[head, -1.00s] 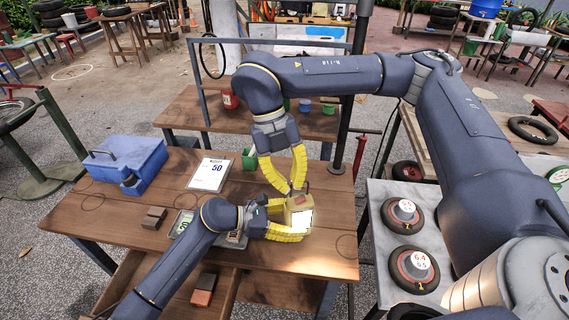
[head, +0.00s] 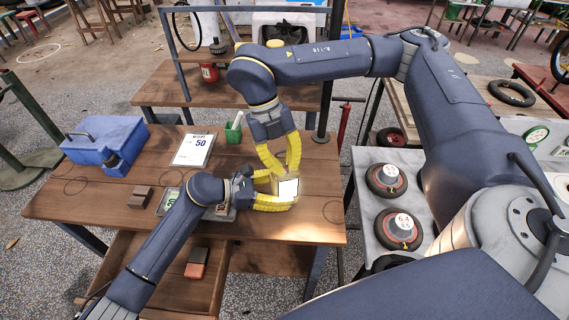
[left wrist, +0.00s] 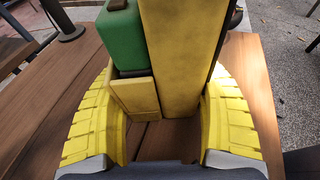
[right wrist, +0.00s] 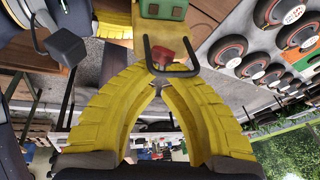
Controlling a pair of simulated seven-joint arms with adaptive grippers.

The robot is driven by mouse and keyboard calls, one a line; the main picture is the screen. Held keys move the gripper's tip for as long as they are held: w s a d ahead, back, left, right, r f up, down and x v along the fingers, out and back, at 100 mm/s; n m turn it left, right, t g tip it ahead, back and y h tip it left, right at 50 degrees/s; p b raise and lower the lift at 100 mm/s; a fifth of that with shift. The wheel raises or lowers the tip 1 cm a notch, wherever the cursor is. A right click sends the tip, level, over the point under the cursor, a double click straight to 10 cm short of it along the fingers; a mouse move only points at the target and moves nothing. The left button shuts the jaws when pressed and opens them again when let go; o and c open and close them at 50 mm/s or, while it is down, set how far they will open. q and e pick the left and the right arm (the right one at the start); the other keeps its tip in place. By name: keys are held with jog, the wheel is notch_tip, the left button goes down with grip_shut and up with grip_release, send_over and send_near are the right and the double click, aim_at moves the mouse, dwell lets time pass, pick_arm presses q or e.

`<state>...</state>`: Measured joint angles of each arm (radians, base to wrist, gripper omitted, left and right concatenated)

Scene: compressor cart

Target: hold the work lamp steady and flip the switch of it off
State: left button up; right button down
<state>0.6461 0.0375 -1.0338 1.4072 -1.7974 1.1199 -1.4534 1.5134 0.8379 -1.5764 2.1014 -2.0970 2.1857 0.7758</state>
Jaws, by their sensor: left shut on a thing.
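The work lamp (head: 289,190) is a yellow box with a bright white front panel, standing on the wooden table. My left gripper (head: 283,192) is shut around its sides. The left wrist view shows the lamp's yellow body (left wrist: 180,60) and a green part (left wrist: 122,40) between the fingers. My right gripper (head: 281,172) is above the lamp, pointing down, its fingertips together and empty. In the right wrist view, a red switch (right wrist: 170,52) sits on the lamp inside a black handle (right wrist: 148,55), just beyond the right fingertips (right wrist: 156,86). I cannot tell whether they touch the switch.
A scale (head: 172,200) lies by the left arm. Wheels (head: 386,180) lie on a grey bench at right.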

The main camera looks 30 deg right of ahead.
jog(key=shift+s+d+f+y, duration=0.2)
jog(key=shift+d+f+y, duration=0.2)
jog(key=shift+y, duration=0.3)
jog(key=shift+d+n+t+y, duration=0.3)
jog(key=shift+t+y, duration=0.1)
jog(key=shift+y, duration=0.4)
